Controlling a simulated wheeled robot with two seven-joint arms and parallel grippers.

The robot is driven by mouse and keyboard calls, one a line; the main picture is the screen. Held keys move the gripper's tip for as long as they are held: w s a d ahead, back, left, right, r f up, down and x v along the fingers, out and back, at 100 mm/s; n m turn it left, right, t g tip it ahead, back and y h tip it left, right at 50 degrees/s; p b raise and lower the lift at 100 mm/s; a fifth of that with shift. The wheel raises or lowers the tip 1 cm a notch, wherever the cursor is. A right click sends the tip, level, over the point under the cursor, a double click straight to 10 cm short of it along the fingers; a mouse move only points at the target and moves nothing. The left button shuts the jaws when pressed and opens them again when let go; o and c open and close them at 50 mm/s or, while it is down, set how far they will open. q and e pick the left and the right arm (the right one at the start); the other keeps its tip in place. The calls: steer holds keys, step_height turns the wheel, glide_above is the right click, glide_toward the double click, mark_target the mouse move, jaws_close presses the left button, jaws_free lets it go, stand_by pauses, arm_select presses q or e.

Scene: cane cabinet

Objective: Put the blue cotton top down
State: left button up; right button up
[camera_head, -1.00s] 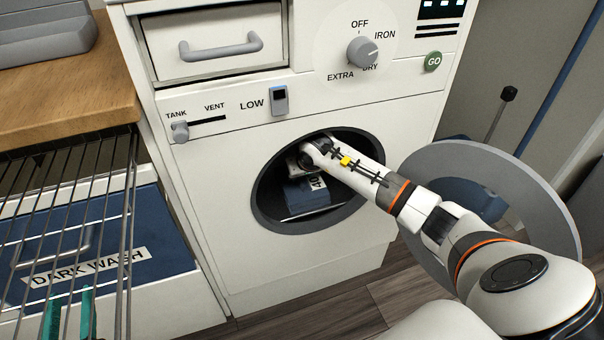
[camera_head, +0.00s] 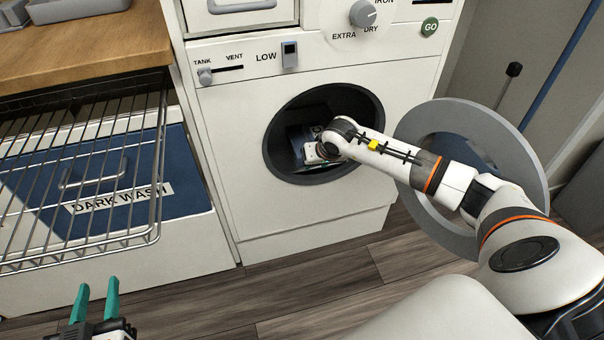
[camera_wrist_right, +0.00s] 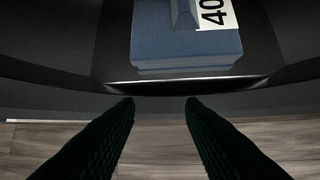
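The blue cotton top is a folded blue block with a white "40" label; it lies in the dark dryer drum (camera_head: 337,101). It shows clearly in the right wrist view (camera_wrist_right: 185,48), just beyond the drum's front lip. My right gripper (camera_wrist_right: 160,100) is open with nothing between its fingers, apart from the block. In the head view my right gripper (camera_head: 312,153) is at the round opening, and the wrist partly covers the drum. My left gripper (camera_head: 96,288) has teal fingers spread apart, empty, at the lower left in front of the rack.
The round dryer door (camera_head: 422,213) stands open to the right, behind my right arm. A wire rack (camera_head: 158,205) juts out at left above a blue "DARK WASH" drawer front (camera_head: 180,150). A wooden counter (camera_head: 115,47) is above it. The floor (camera_head: 200,290) in front is clear.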

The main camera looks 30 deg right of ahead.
steer(key=s+a+f+m+y, duration=0.1)
steer(key=a+m+y, duration=0.15)
steer(key=a, duration=0.45)
steer(key=s+a+m+y, duration=0.1)
steer(key=s+a+y, duration=0.15)
steer(key=a, duration=0.45)
steer(key=s+a+r+m+t+y, duration=0.1)
steer(key=s+a+r+m+y, duration=0.1)
steer(key=a+r+m+y, duration=0.35)
steer(key=s+a+r+m+t+y, duration=0.1)
steer(key=s+a+r+m+y, duration=0.15)
steer(key=a, duration=0.65)
steer(key=s+a+r+m+t+y, duration=0.25)
steer(key=r+m+t, duration=0.5)
steer(key=m, duration=0.85)
steer(key=s+d+n+h, duration=0.3)
steer(key=d+n+h, duration=0.1)
steer(key=n, duration=1.3)
steer(key=s+d+f+n+h, duration=0.1)
steer(key=s+d+n+h, duration=0.3)
steer(key=n, duration=1.2)
steer(key=t+h, duration=0.1)
steer(key=h, duration=0.2)
steer(key=shift+d+f+n, duration=0.2)
steer(key=shift+d+n, duration=0.1)
steer(key=shift+n, duration=0.05)
